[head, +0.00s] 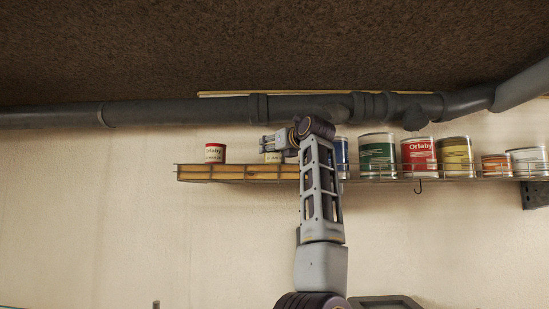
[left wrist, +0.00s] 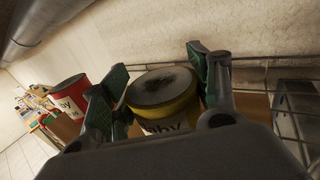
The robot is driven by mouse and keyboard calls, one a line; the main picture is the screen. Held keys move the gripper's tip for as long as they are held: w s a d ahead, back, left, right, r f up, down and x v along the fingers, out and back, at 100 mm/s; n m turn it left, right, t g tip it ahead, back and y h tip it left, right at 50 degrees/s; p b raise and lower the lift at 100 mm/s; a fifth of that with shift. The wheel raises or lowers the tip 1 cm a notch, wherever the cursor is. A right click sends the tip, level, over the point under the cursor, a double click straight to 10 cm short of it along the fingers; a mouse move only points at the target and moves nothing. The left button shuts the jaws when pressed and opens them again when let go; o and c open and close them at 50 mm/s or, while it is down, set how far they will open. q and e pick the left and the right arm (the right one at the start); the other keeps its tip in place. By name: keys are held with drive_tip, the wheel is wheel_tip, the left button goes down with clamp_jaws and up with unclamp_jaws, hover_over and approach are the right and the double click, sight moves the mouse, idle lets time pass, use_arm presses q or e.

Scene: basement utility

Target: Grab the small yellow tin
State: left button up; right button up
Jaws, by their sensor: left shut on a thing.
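The small yellow tin (left wrist: 165,92) stands upright between my left gripper's fingers (left wrist: 158,88) in the left wrist view. It has a dark lid and a pale label with black letters. In the head view the tin (head: 273,158) shows only in part on the wire shelf, with my left gripper (head: 269,144) at its top and my arm covering what is to its right. My left gripper is shut on the tin. I cannot tell whether the tin still rests on the shelf. My right gripper is not in view.
A small red tin (head: 215,153) stands left on the wire shelf (head: 230,173). Right of my arm stand a blue tin (head: 342,158), a green tin (head: 377,156), a red tin (head: 418,157) and a larger yellow tin (head: 454,157). A grey pipe (head: 180,111) runs above.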

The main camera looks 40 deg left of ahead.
use_arm(q)
drive_tip(key=shift+r, duration=0.15)
drive_tip(key=shift+c, duration=0.4)
drive_tip(key=shift+s+d+r+b, duration=0.1)
drive_tip(key=shift+s+r+b, duration=0.05)
drive_tip(key=shift+r+b, duration=0.15)
drive_tip(key=shift+r, duration=3.1)
drive_tip(key=shift+s+d+f+b, duration=0.1)
drive_tip(key=shift+s+d+b, duration=0.55)
drive_tip(key=shift+s+d, duration=0.55)
drive_tip(key=s+d+b, duration=0.5)
drive_tip(key=s+d, duration=0.5)
drive_tip(key=s, duration=0.2)
drive_tip(key=shift+s+d, duration=0.15)
drive_tip(key=shift+s, duration=0.2)
